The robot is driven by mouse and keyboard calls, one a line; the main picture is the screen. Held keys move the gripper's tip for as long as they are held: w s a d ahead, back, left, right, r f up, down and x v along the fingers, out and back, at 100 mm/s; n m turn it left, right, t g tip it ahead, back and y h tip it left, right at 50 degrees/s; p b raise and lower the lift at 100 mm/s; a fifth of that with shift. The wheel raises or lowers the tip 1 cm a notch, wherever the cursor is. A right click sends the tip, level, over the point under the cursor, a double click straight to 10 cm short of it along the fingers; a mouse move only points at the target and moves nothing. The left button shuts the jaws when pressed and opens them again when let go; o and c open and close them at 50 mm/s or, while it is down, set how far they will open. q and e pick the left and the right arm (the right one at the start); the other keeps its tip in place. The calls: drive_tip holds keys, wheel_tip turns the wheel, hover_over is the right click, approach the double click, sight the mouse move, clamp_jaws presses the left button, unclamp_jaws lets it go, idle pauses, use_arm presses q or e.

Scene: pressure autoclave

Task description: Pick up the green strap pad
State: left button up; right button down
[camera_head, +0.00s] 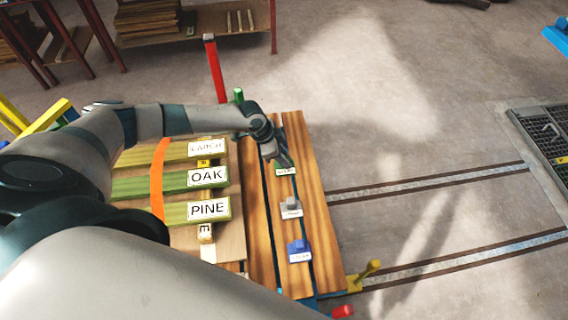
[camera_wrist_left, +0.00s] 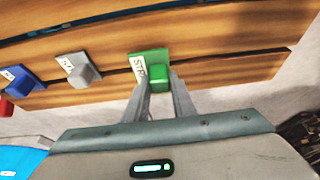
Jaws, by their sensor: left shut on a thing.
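The green strap pad (camera_wrist_left: 150,62) is a green block on a flat base with a white label, at the wooden boards in the left wrist view. My left gripper (camera_wrist_left: 160,82) has one finger on each side of the block and is shut on it. In the head view my left gripper (camera_head: 280,160) is at the far end of the row of pads and hides most of the green pad; its label edge (camera_head: 286,172) shows. I cannot tell whether the pad touches the board. My right gripper is not in view.
A grey pad (camera_head: 291,208) and a blue pad (camera_head: 298,250) sit in the same row on the boards (camera_head: 318,225). Boards labelled LARCH, OAK (camera_head: 207,175) and PINE lie to the left under an orange strap (camera_head: 157,180). A red post (camera_head: 214,70) stands behind.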

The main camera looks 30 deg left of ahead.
use_arm(q)
drive_tip(key=s+d+r+b, duration=0.2)
drive_tip(key=d+r, duration=0.5)
drive_tip(key=d, duration=0.4)
drive_tip(key=shift+d+r+b, duration=0.25)
drive_tip(key=shift+r+b, duration=0.1)
drive_tip(key=shift+b, duration=0.25)
